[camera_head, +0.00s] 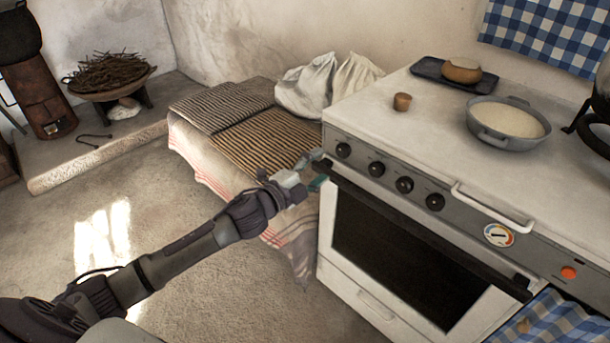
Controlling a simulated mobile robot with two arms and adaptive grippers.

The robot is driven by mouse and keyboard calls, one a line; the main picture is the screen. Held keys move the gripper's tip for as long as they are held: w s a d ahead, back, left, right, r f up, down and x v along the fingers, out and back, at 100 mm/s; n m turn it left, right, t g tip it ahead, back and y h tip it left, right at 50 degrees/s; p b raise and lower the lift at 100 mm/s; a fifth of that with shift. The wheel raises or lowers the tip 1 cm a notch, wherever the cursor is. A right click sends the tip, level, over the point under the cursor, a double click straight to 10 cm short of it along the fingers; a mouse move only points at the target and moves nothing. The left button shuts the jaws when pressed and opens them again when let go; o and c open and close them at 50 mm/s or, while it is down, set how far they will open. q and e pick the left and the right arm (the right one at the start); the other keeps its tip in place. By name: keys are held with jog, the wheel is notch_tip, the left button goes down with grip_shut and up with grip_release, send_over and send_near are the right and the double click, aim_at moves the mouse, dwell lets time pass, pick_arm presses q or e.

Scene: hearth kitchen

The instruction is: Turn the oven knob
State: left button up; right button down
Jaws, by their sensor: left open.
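The white oven (335,245) stands at the right with a dark glass door (400,260). A row of several black knobs runs along its grey front panel. The leftmost knob (343,150) is at the panel's left end, followed by a second knob (376,168), a third knob (404,184) and the rightmost knob (435,202). My left gripper (322,168) is open at the oven's upper left front corner, just left of and below the leftmost knob. I cannot tell whether it touches the oven. My right gripper is out of view.
A white handle bar (492,207), a round gauge (498,235) and an orange button (568,272) are farther right on the panel. A grey pan (478,130) and a small brown cup (402,102) stand on top. A cloth-covered bench (205,165) is left of the oven.

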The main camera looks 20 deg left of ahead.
pick_arm(q)
jog(key=v, duration=0.5)
jog(key=shift+s, duration=0.1)
dwell(0.3)
jog(key=s+a+f+n+g+y, duration=0.25)
jog(key=s+f+n, duration=0.2)
jog(key=f, duration=0.75)
jog(key=s+a+f+n+g+y, duration=0.1)
jog(key=s+f+n+g+y, duration=0.4)
jog(key=f, duration=0.8)
jog(key=s+d+f+n+g, duration=0.25)
jog(key=s+f+n, duration=0.25)
jog(key=s+f, duration=0.65)
jog(key=s+d+f+n+g+h, duration=0.1)
jog(key=s+d+f+g, duration=0.1)
jog(key=s+f, duration=0.3)
jog(key=s+d+f+n+g+h, duration=0.1)
jog(key=s+d+f+g, duration=0.25)
jog(key=s, duration=0.35)
jog(key=s+a+r+p, duration=0.1)
jog(key=s+a+p, duration=0.2)
jog(key=s+p, duration=1.2)
jog(key=shift+s+a+r+y, duration=0.2)
jog(key=shift+s+a+y, duration=0.05)
jog(key=shift+s+y, duration=0.15)
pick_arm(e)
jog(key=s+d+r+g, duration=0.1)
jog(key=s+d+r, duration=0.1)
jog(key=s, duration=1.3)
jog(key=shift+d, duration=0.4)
